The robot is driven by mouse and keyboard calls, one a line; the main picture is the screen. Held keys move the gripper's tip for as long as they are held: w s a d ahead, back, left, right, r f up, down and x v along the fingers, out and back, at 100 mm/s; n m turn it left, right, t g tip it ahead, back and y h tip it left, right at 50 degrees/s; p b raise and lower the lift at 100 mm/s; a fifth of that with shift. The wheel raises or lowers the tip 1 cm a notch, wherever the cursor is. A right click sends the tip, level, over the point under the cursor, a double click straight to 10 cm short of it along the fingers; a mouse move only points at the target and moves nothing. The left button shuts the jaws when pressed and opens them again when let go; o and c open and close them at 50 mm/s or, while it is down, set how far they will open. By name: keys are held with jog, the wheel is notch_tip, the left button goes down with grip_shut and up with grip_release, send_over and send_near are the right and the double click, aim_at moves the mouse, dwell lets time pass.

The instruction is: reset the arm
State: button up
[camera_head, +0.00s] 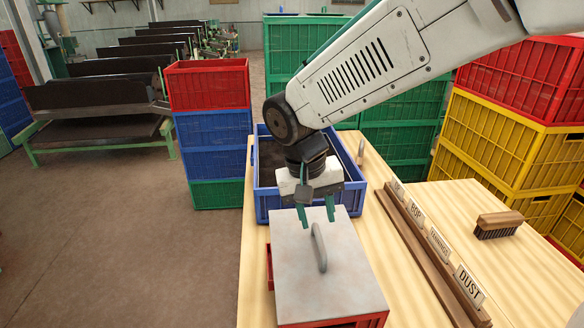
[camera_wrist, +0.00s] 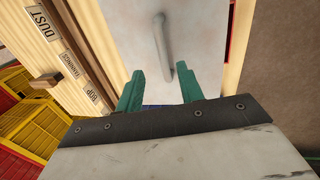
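My gripper (camera_head: 317,212) has two green fingers pointing down above the far edge of a grey metal lid with a bar handle. In the wrist view the fingers (camera_wrist: 160,90) stand well apart with nothing between them. The lid (camera_head: 300,265) lies over a red box (camera_head: 374,321) on the wooden table. Its handle (camera_head: 319,248) is nearer the camera than my fingers and is not gripped. The handle also shows in the wrist view (camera_wrist: 162,40), beyond the fingertips. My arm reaches in from the upper right.
A blue crate (camera_head: 262,195) with dark contents stands behind the lid. A wooden rail (camera_head: 425,250) with labels, one reading DUST (camera_head: 469,284), runs along the table (camera_head: 395,290). A brush (camera_head: 497,225) lies at right. Stacked crates (camera_head: 510,150) flank the table. The floor (camera_head: 120,240) at left is clear.

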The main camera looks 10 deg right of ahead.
jog(key=shift+s+d+f+n+g, duration=0.2)
jog(key=shift+s+n, duration=0.15)
jog(key=shift+s, duration=0.25)
jog(key=shift+s+d+f+n+g, duration=0.1)
jog(key=shift+s+d+f+n, duration=0.1)
jog(key=shift+s+n, duration=0.25)
jog(key=s+d+r+m+t+y, duration=0.1)
jog(key=s+d+r, duration=0.2)
jog(key=s+d, duration=0.5)
jog(key=s+d+r+m+t+y, duration=0.1)
jog(key=s+d+r, duration=0.3)
jog(key=s+d, duration=0.4)
jog(key=shift+s, duration=0.35)
jog(key=shift+r, duration=0.1)
